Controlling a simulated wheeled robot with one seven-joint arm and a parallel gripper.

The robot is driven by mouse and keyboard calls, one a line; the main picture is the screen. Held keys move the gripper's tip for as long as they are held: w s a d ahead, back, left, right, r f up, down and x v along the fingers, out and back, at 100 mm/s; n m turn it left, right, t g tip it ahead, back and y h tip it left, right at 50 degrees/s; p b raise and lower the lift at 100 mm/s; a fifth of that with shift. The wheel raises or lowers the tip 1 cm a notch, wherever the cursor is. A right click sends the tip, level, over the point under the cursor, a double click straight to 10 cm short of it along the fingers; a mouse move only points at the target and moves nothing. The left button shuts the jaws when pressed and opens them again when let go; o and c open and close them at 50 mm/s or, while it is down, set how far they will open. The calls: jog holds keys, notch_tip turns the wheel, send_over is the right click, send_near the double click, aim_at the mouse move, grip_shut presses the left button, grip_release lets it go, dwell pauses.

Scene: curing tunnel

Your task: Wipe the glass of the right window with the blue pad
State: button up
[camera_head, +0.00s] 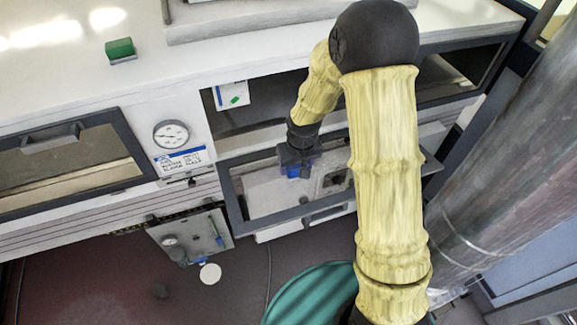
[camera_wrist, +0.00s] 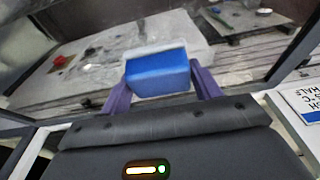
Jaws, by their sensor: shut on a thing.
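The right window (camera_head: 255,190) is a dark-framed pane low on the tunnel front, in the middle of the head view. My arm hides part of its right side. My gripper (camera_head: 297,160) is in front of this pane, shut on the blue pad (camera_head: 293,171). In the wrist view the blue pad (camera_wrist: 158,76) sits between the two purple fingers, with a pale layer along its far side. The pane's glass (camera_wrist: 105,62) spreads behind it. I cannot tell whether the pad touches the glass.
The left window (camera_head: 70,165) is framed and has a handle. A gauge (camera_head: 170,134) and label are between the windows. A green block (camera_head: 120,48) lies on the white top. A panel (camera_head: 190,238) hangs below. A large grey pipe (camera_head: 490,165) stands close on the right.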

jog(key=shift+w+d+f, duration=0.1)
jog(key=shift+w+d, duration=0.1)
jog(key=shift+d, duration=0.65)
jog(key=shift+w+d+f, duration=0.1)
jog(key=shift+w+d, duration=0.1)
jog(key=shift+d, duration=0.6)
jog(key=shift+p, duration=0.3)
jog(key=shift+w+d+r+p, duration=0.1)
jog(key=shift+w+d+p, duration=0.2)
jog(key=shift+d, duration=0.55)
jog(key=shift+w+d+p, duration=0.2)
jog(key=shift+w+d, duration=0.1)
jog(key=shift+d, duration=0.5)
jog(key=shift+w+d+r+p, duration=0.1)
jog(key=shift+w+d+p, duration=0.2)
jog(key=shift+d, duration=0.45)
jog(key=shift+w+d+r+p, duration=0.1)
jog(key=shift+w+d+p, duration=0.15)
jog(key=shift+d, duration=0.6)
